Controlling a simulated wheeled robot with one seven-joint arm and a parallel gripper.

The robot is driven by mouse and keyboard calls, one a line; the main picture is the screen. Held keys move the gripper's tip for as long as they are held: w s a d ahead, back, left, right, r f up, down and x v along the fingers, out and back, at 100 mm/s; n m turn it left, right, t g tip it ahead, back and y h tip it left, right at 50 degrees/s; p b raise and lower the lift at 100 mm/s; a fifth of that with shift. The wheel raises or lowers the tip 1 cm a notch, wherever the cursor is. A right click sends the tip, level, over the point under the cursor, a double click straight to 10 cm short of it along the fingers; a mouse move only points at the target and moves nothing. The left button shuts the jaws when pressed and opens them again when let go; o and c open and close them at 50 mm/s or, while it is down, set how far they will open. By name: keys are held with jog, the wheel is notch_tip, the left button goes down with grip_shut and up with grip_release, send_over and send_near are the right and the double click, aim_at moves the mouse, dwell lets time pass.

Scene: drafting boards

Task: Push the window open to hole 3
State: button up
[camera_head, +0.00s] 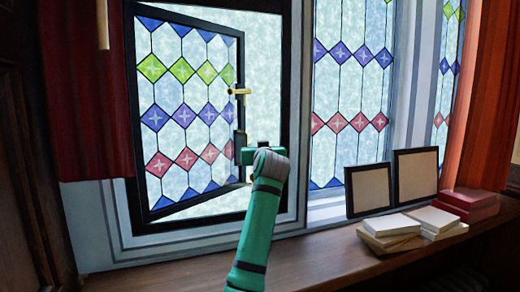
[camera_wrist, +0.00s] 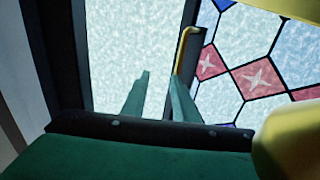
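The window's leaded casement (camera_head: 187,70) stands partly open in its dark frame, hinged at the left, with a gap along its right edge. A brass handle (camera_head: 238,92) sits on that free edge. My gripper (camera_head: 240,155) is beside the edge below the handle. In the wrist view my gripper (camera_wrist: 161,98) has its two green fingers apart, with nothing visible between them. One finger is close to the dark casement edge; contact cannot be told. A thin brass hooked piece (camera_wrist: 186,42) shows by that edge. Hole 3 cannot be made out.
Below the window is a wooden sill (camera_head: 330,262). At right are two framed panels (camera_head: 416,176), pale books (camera_head: 392,226) and red boxes (camera_head: 468,203). A red curtain (camera_head: 85,100) hangs at left. A blurred yellow object (camera_wrist: 288,140) is close to the wrist camera.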

jog(key=shift+w+a, duration=0.15)
jog(key=shift+a, duration=0.05)
grip_shut()
jog(key=shift+s+a, duration=0.2)
